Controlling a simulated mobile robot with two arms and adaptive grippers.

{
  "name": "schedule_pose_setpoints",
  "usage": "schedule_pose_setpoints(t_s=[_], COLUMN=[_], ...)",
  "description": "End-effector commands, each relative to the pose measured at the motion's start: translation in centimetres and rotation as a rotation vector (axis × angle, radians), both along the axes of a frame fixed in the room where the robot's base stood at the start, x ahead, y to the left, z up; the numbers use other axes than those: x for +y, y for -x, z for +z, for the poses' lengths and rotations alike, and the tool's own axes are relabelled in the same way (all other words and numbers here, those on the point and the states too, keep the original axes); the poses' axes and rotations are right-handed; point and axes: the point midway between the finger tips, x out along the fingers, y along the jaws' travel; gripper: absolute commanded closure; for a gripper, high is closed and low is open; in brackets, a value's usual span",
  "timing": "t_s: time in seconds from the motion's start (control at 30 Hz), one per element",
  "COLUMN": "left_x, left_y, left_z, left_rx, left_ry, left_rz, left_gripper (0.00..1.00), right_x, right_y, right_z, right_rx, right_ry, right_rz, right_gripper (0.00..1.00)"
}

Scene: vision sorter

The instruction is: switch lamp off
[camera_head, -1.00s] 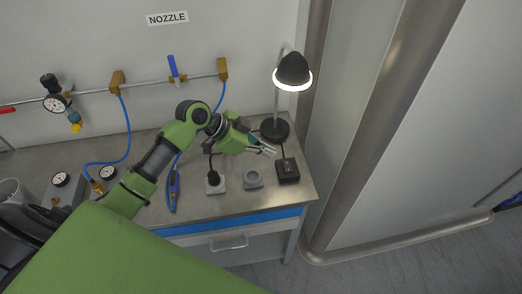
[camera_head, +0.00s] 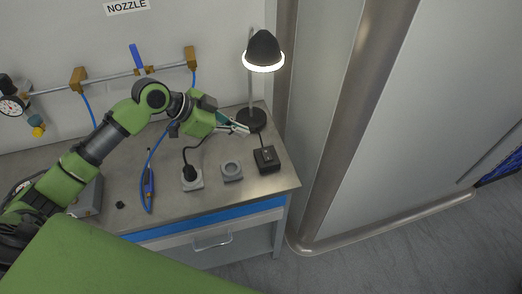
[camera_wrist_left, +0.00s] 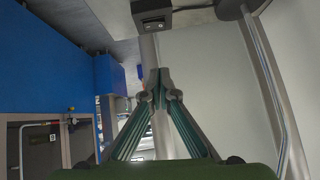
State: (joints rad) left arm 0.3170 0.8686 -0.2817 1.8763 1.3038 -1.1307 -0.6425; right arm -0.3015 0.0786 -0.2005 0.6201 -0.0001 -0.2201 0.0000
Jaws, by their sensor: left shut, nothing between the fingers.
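The desk lamp (camera_head: 263,50) stands at the back right corner of the bench and its ring glows. Its round dark base (camera_head: 252,120) is behind my gripper; the lamp's pole also shows in the left wrist view (camera_wrist_left: 268,75). A dark switch box (camera_head: 266,159) with a cable sits on the bench in front of the base; it shows at the top of the left wrist view (camera_wrist_left: 152,12). My left gripper (camera_head: 245,130) is shut and empty, above the bench beside the lamp base and behind the box, apparently not touching the box. My right gripper is out of view.
A grey ring-shaped holder (camera_head: 232,171) and a socket with a black plug (camera_head: 191,177) sit left of the box. A blue air nozzle (camera_head: 148,188) lies further left. A pipe with valves runs along the wall. A steel pillar (camera_head: 335,120) stands right of the bench.

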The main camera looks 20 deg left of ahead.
Motion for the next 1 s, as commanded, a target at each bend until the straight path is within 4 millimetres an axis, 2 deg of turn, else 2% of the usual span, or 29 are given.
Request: schedule_pose_setpoints(t_s=[0.03, 0.1, 0.3, 0.77, 1.0], left_x=[0.4, 0.8, 1.2, 0.8, -1.4], left_y=[0.1, 0.2, 0.6, 0.4, -1.5], left_z=[-0.7, -0.7, -0.7, -0.8, -3.3], left_rx=[-0.006, -0.007, -0.001, 0.0, 0.003], left_ry=[-0.012, -0.014, -0.009, -0.006, -0.002], left_rz=[0.0, 0.005, 0.017, 0.018, 0.019], left_gripper=[1.0, 1.0, 1.0, 1.0, 1.0], right_x=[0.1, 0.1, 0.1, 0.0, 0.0], right_y=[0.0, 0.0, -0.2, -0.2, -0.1], right_z=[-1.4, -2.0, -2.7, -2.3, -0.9], right_rx=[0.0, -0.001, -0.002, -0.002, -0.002], right_ry=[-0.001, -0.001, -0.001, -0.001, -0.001], right_rz=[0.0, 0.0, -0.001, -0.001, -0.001], right_gripper=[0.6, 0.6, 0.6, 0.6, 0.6])
